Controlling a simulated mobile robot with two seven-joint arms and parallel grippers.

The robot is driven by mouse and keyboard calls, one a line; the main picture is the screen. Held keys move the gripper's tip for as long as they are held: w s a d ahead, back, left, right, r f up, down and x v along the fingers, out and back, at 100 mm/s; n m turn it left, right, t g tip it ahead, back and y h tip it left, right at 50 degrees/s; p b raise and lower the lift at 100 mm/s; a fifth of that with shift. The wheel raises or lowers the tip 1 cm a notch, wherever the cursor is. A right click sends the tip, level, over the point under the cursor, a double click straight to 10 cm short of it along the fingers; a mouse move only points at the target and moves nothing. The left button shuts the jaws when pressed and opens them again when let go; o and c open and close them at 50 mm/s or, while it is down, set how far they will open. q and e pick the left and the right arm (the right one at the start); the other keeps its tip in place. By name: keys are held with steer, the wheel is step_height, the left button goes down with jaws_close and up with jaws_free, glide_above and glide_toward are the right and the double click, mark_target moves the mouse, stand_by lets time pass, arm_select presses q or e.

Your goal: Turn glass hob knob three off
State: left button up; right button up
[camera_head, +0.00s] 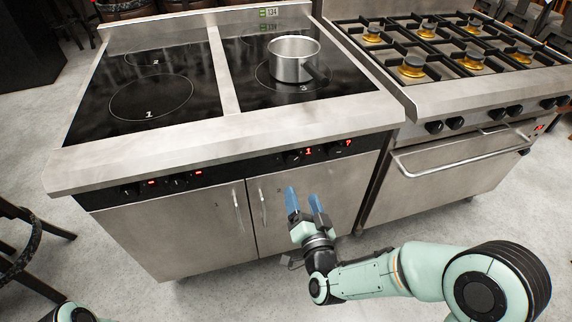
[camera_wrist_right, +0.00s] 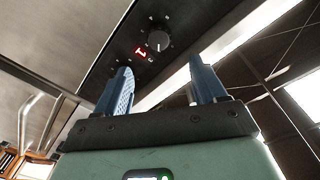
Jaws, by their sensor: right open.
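The glass hob (camera_head: 300,122) has black knobs on its front panel. Knob three (camera_head: 293,157) is the left one of the right-hand pair, with a lit red display (camera_head: 308,152) beside it. In the right wrist view a round dark knob (camera_wrist_right: 158,40) with a pale pointer mark shows beyond the fingers, next to a red display (camera_wrist_right: 140,50) that seems to read 1. My right gripper (camera_head: 304,192) is open and empty, in front of the cabinet doors, below and apart from the knob. It also shows in the wrist view (camera_wrist_right: 164,88). My left gripper is out of view.
A metal pot (camera_head: 293,60) stands on zone 3, its handle toward the front right. Another knob (camera_head: 338,148) with a red display is just to the right. A gas range (camera_head: 470,100) stands on the right. The cabinet doors have vertical handles (camera_head: 238,208).

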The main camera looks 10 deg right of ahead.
mark_target(291, 162)
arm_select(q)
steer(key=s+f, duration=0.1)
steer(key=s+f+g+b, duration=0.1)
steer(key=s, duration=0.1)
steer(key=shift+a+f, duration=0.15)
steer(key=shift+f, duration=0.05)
arm_select(e)
steer(key=w, duration=1.2)
steer(key=shift+w+d, duration=0.25)
steer(key=shift+w, duration=0.15)
steer(key=c, duration=1.1)
